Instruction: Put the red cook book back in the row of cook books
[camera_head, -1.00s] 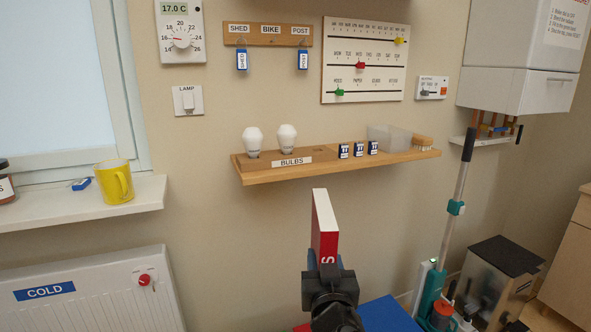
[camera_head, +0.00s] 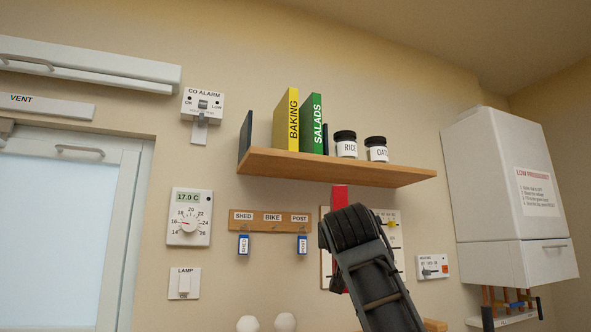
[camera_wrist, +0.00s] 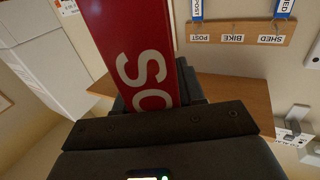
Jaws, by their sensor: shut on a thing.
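My gripper (camera_head: 346,222) is shut on the red cook book (camera_head: 339,196), mostly hidden behind my arm in the head view. In the wrist view the red book (camera_wrist: 135,38) rises from between the fingers, with white letters "SO" showing on its spine. The book is below the upper shelf (camera_head: 330,170). The row on that shelf holds a yellow BAKING book (camera_head: 286,122) and a green SALADS book (camera_head: 311,125), both upright. A dark upright end piece (camera_head: 245,136) stands left of them, with a gap before the yellow book. Another thin dark piece (camera_head: 325,132) stands right of the green book.
RICE (camera_head: 346,145) and OATS (camera_head: 377,150) jars stand right of the books. A key rack (camera_head: 271,221) and a slider board (camera_head: 392,246) are on the wall below. A white boiler (camera_head: 505,190) is at the right.

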